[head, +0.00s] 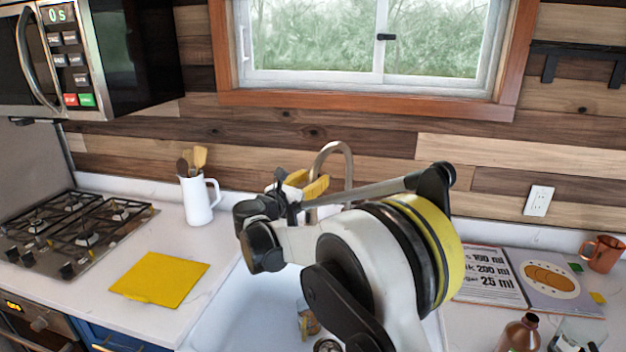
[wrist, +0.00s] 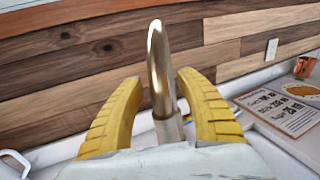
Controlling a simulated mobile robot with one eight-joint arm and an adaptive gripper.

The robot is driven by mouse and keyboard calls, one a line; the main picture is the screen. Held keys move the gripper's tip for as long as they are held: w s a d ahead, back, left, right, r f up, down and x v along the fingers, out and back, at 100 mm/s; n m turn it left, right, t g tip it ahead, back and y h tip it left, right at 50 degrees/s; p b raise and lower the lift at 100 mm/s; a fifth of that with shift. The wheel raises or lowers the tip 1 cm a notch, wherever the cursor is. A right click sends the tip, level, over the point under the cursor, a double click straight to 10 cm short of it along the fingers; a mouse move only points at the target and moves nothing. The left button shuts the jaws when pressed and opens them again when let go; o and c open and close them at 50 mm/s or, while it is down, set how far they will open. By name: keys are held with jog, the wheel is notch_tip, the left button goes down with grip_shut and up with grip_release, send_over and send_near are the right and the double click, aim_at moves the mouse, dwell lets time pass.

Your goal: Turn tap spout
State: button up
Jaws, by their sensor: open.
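The tap spout (head: 333,150) is a curved metal gooseneck behind the sink, below the window. In the wrist view the spout (wrist: 158,70) rises upright between my two yellow fingers. My gripper (head: 316,187) is at the spout, and in the wrist view the gripper (wrist: 163,105) is open, with a gap on each side of the spout. I see no contact between the fingers and the spout. My arm hides part of the sink and the lower part of the tap in the head view.
The white sink (head: 235,310) lies below my arm. A white jug with utensils (head: 199,200), a yellow cloth (head: 160,280) and a gas hob (head: 70,230) are left. An open recipe book (head: 550,282), a brown mug (head: 603,254) and a bottle (head: 518,335) are right.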

jog(key=v, duration=1.2)
jog(key=s+d+r+n+t+y+b, duration=0.1)
jog(key=d+r+n+t+y, duration=0.15)
jog(key=r+n+y, duration=0.45)
jog(key=s+d+r+n+t+y+b, duration=0.1)
jog(key=d+r+n+t+y+b, duration=0.15)
jog(key=r+n, duration=0.7)
jog(key=s+d+f+n+g+b, duration=0.1)
jog(key=s+d+f+n+g, duration=0.3)
jog(key=s+f, duration=0.7)
jog(key=s+d+f+n+g+b, duration=0.1)
jog(key=s+d+f+n+g, duration=0.3)
jog(key=s+d+f+n, duration=0.4)
jog(key=s+d+f+n+g+b, duration=0.1)
jog(key=s+d+f+n+g, duration=0.4)
jog(key=s+f+n, duration=0.9)
jog(key=shift+s+d, duration=0.3)
jog(key=shift+d, duration=0.85)
